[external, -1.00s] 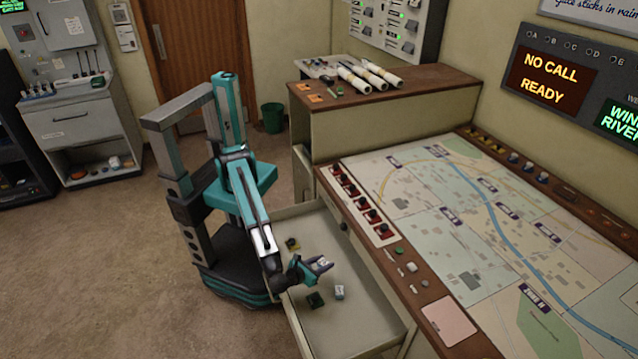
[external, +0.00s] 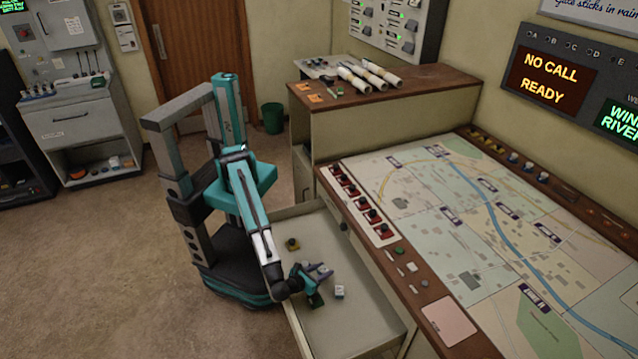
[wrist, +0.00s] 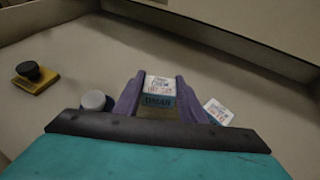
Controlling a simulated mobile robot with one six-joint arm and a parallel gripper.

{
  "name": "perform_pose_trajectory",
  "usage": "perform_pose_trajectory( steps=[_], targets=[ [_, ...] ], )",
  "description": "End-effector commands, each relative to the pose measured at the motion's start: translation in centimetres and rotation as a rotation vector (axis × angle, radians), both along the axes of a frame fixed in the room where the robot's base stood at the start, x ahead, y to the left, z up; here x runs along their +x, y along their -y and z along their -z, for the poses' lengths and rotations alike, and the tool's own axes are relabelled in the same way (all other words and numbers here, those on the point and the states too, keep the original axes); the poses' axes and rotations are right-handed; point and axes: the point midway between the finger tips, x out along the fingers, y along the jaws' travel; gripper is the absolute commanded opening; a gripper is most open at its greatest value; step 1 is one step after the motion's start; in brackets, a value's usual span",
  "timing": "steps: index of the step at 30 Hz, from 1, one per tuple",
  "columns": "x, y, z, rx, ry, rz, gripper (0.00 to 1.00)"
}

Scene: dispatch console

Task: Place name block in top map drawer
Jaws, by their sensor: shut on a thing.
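My gripper (external: 320,271) is inside the open map drawer (external: 365,322), low over its floor. In the wrist view its purple fingers (wrist: 157,97) are shut on a name block (wrist: 158,84), white on top with writing and a teal face reading what looks like "OMAR". I cannot tell whether the held block touches the drawer floor. A second white lettered block (wrist: 217,112) lies just right of the fingers; it also shows in the external view (external: 339,292).
In the drawer, a yellow piece with a black knob (wrist: 36,75) sits to the left, and a round white-topped piece (wrist: 95,101) is left of the fingers. The map desk (external: 480,230) borders the drawer on the right.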

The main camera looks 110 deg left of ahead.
Motion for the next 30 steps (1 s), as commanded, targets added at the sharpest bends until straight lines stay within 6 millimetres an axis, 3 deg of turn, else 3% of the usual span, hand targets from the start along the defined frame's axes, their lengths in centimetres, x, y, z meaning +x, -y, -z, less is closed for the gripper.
perform_pose_trajectory(
  steps=[29, 30],
  targets=[
    [-0.2, -0.1, 1.6, 0.002, -0.004, -0.001, 0.15],
    [-0.2, -0.1, 1.7, 0.002, -0.005, -0.001, 0.39]
  ],
)
